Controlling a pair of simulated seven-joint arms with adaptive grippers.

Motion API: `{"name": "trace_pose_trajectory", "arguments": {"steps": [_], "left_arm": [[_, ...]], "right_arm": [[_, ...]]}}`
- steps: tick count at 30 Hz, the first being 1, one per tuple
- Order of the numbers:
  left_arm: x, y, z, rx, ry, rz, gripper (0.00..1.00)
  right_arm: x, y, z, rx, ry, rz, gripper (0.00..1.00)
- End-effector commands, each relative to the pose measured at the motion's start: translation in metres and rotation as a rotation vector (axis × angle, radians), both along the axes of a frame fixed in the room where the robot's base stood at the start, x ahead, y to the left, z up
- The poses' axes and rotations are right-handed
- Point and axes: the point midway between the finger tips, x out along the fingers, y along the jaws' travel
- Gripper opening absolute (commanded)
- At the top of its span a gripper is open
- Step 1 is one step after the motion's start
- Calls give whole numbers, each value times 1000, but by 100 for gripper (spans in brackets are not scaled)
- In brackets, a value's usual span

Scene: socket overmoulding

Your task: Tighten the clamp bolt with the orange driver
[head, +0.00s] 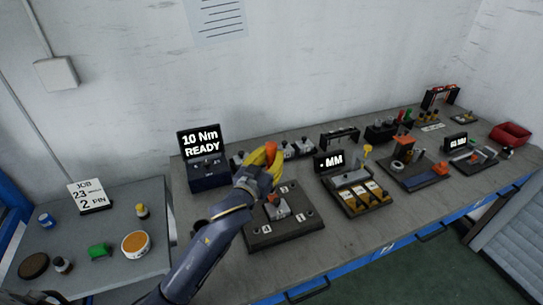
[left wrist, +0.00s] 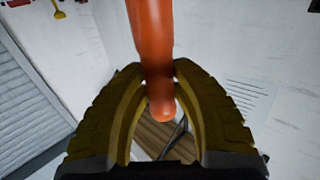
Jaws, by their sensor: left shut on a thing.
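My left gripper (head: 264,163) has yellow fingers and is shut on the orange driver (head: 271,148). In the left wrist view, the driver's orange handle (left wrist: 155,45) runs between the yellow fingers (left wrist: 160,95). The driver's tip is hidden behind the gripper in the head view. A small grey fixture with a red part (head: 277,207) sits on that plate. The clamp bolt is too small to pick out. My right gripper is not in view.
A display box (head: 198,142) reading "10 Nm READY" stands behind left of the plate. A gauge station (head: 328,162) reading "MM" stands to the right. Further stations and a red bin (head: 511,134) fill the right side. A side table (head: 70,255) holds a job card and small containers.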

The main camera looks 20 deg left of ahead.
Motion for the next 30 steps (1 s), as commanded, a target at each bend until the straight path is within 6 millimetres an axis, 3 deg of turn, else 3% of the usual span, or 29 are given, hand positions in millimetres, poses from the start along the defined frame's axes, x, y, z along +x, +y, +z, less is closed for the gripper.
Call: {"name": "trace_pose_trajectory", "arguments": {"steps": [30], "left_arm": [[0,0,-9,-1,-3,0,0]], "right_arm": [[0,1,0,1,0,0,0]]}}
